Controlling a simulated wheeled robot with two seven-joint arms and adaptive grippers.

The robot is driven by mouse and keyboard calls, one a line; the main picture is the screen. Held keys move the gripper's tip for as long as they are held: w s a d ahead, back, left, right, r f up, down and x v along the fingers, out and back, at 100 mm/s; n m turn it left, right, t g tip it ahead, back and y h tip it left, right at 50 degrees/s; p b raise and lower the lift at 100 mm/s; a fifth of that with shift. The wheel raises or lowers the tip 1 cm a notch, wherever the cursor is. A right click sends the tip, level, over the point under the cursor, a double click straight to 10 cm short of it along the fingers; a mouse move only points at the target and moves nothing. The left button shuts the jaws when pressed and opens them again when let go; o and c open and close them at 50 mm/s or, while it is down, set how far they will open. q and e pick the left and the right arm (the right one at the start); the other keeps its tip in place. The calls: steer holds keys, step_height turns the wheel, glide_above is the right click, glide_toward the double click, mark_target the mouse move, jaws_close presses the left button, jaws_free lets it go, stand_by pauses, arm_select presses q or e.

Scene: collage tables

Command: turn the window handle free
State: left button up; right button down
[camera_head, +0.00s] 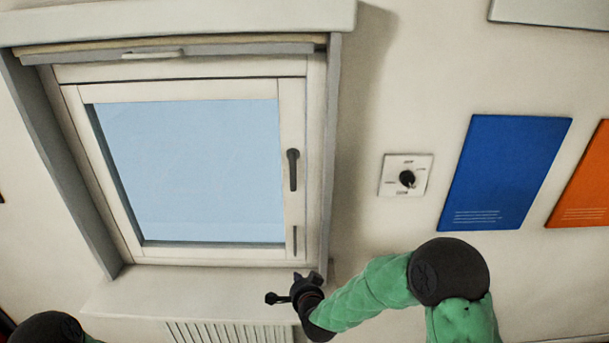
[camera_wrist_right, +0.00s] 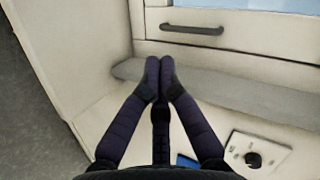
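The window handle (camera_head: 293,170) is a dark lever on the right side of the white window sash (camera_head: 291,115). It hangs straight down from its mount. The sash looks shut in its frame. A thin dark bar pull (camera_head: 295,240) sits lower on the same side and seems to be the bar in the right wrist view (camera_wrist_right: 192,30). My right gripper (camera_head: 284,290) is in front of the sill, below both and apart from them. In the wrist view its fingertips (camera_wrist_right: 160,68) meet with nothing between them. My left gripper is out of view.
A wall plate with a black rotary knob (camera_head: 406,178) is right of the window. Blue (camera_head: 505,170) and orange (camera_head: 585,185) panels hang further right. The sill (camera_head: 190,297) juts out above a radiator (camera_head: 225,333). The space before the sash is clear.

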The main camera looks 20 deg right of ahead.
step_height(320, 180, up, 11)
steer(key=w+d+m+t+h+p, duration=0.1)
steer(key=w+m+t+p, duration=0.1)
steer(key=m, duration=0.1)
steer(key=m+t+h+p, duration=0.2)
steer(key=m+t+h, duration=0.1)
steer(key=m, duration=0.1)
glide_toward(293, 172)
step_height(293, 172, down, 3)
steer(key=s+d, duration=0.3)
steer(key=shift+w+a+r, duration=0.1)
steer(key=shift+w+a, duration=0.05)
steer(key=p+x, duration=0.2)
steer(key=x, duration=0.8)
steer(key=shift+a, duration=0.1)
